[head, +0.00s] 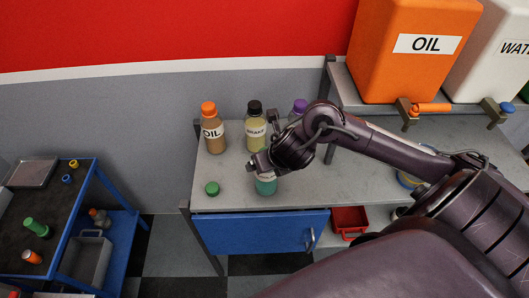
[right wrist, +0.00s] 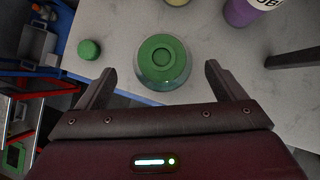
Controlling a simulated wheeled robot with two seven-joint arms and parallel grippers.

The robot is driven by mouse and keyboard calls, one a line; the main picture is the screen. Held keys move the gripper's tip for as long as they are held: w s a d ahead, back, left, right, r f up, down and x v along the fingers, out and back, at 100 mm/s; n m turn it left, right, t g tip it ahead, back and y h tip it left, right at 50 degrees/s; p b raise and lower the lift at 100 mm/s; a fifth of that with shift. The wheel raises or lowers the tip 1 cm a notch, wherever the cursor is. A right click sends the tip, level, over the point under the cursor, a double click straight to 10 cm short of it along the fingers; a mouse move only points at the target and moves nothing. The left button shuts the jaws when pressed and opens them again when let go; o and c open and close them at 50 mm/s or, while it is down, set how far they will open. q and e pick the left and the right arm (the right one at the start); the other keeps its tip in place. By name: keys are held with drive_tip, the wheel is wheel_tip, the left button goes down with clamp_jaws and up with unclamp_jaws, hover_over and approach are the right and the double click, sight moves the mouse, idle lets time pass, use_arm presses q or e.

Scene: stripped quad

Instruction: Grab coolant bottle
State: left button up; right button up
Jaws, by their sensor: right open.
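A green bottle (head: 265,187), likely the coolant, stands on the grey workbench (head: 237,191). My right gripper hides its upper part in the head view. In the right wrist view the bottle (right wrist: 162,62) is seen from above, with a round opening in its top. My right gripper (head: 259,168) is open above it, and in the wrist view its two fingers lie on either side of the bottle, apart from it. A loose green cap (head: 212,188) lies on the bench to the left; it also shows in the wrist view (right wrist: 89,49). My left gripper is not in view.
A shelf post stands behind my arm. A blue cart (head: 73,215) with small items is at left.

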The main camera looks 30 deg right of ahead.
drive_tip(key=x, duration=0.3)
drive_tip(key=shift+d+f+b, duration=0.2)
drive_tip(key=shift+f+b, duration=0.2)
drive_tip(key=shift+f, duration=0.1)
drive_tip(key=shift+w+f, duration=0.45)
drive_tip(key=shift+f, duration=0.05)
drive_tip(key=c, duration=0.8)
drive_tip(key=shift+c, duration=1.4)
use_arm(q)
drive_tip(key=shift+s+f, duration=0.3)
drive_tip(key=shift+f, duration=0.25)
use_arm(e)
drive_tip(key=shift+d, duration=0.1)
drive_tip(key=c, duration=0.4)
drive_tip(key=shift+r, duration=0.15)
